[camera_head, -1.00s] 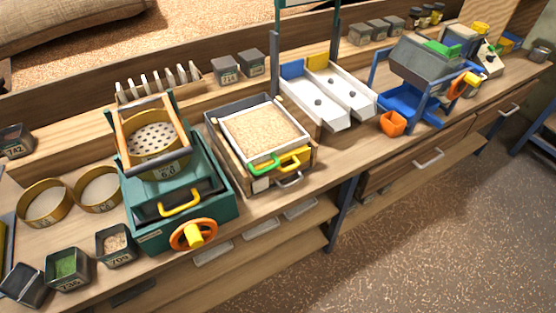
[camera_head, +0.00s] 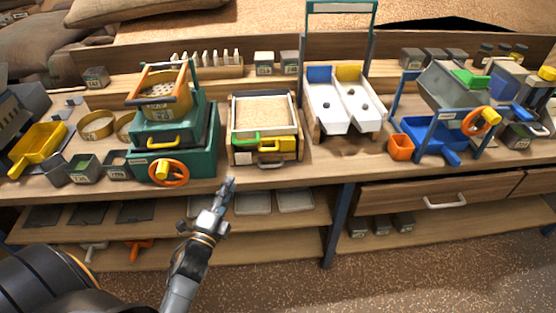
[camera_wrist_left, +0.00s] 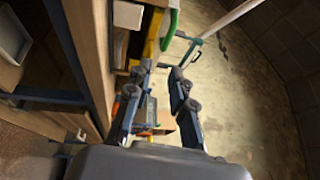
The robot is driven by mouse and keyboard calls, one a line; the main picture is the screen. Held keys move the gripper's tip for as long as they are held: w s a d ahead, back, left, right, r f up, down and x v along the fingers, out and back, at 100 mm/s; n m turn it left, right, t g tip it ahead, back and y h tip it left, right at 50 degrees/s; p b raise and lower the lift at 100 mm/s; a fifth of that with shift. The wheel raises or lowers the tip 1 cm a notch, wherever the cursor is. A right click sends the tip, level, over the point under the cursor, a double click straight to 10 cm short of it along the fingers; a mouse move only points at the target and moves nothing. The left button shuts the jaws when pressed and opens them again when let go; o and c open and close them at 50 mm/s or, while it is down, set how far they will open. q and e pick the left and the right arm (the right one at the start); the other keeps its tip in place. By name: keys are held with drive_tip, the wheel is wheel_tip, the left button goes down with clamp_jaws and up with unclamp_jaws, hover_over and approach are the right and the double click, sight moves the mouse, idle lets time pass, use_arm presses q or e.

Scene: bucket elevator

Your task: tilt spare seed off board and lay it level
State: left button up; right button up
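The board covered with tan seed (camera_head: 263,113) sits in a wooden frame on the bench, left of the white two-channel chute. It looks level. Its front carries a green handle (camera_head: 245,137) and a yellow handle (camera_head: 277,144), above a grey drawer pull (camera_head: 270,162). My left gripper (camera_head: 230,184) is in front of the bench edge, below and left of the board, touching nothing that I can see. In the left wrist view the gripper's two fingers (camera_wrist_left: 159,70) stand apart with nothing between them. My right gripper is not in view.
A green sieve machine (camera_head: 185,135) with an orange wheel stands left of the board. The white chute (camera_head: 345,105) stands to its right, then a blue-framed machine (camera_head: 440,135) and an orange cup (camera_head: 400,147). A lower shelf (camera_head: 270,222) holds trays. The floor in front is clear.

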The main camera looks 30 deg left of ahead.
use_arm(q)
drive_tip(key=w+a+r+p, duration=0.1)
drive_tip(key=w, duration=0.5)
drive_tip(key=w+a+r+p, duration=0.1)
drive_tip(key=w+r, duration=0.1)
drive_tip(key=w, duration=0.5)
drive_tip(key=shift+w+a+r, duration=0.15)
drive_tip(key=shift+w+a, duration=0.1)
drive_tip(key=shift+a, duration=0.1)
clamp_jaws()
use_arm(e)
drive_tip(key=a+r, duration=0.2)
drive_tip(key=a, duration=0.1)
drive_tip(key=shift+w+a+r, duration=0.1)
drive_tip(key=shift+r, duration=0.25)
use_arm(q)
drive_tip(key=shift+p, duration=0.3)
